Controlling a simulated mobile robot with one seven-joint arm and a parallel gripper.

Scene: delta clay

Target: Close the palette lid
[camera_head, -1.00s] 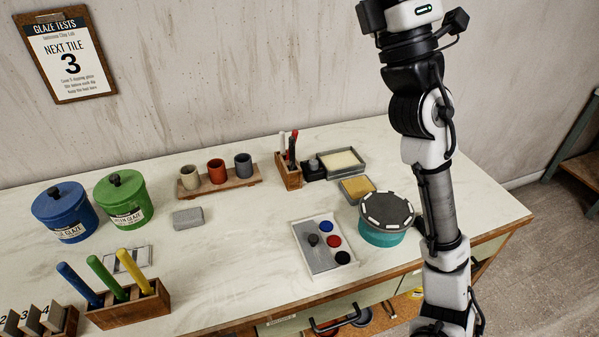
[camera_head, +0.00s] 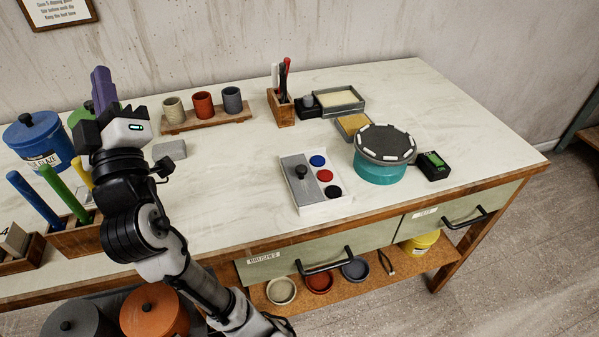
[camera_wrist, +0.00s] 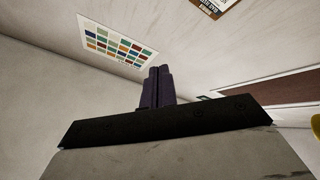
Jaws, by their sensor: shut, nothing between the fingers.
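The palette (camera_head: 318,205) is a white tray on the bench top, right of the middle in the head view. Its grey sliding lid (camera_head: 298,184) with a dark knob (camera_head: 299,171) covers the left part. Blue (camera_head: 318,161), red (camera_head: 324,176) and dark (camera_head: 333,192) paint wells show uncovered on the right. My gripper (camera_head: 103,88), with purple fingers, is shut and empty, raised at the left in front of the green jar, well away from the palette. The wrist view shows its fingers (camera_wrist: 157,86) together, pointing at the walls; the palette is not in that view.
A turquoise-based turntable (camera_head: 382,165) stands right of the palette, with a small black-and-green device (camera_head: 433,165) beside it. A grey block (camera_head: 170,150) and a cup rack (camera_head: 206,121) stand left of it. The bench between block and palette is clear.

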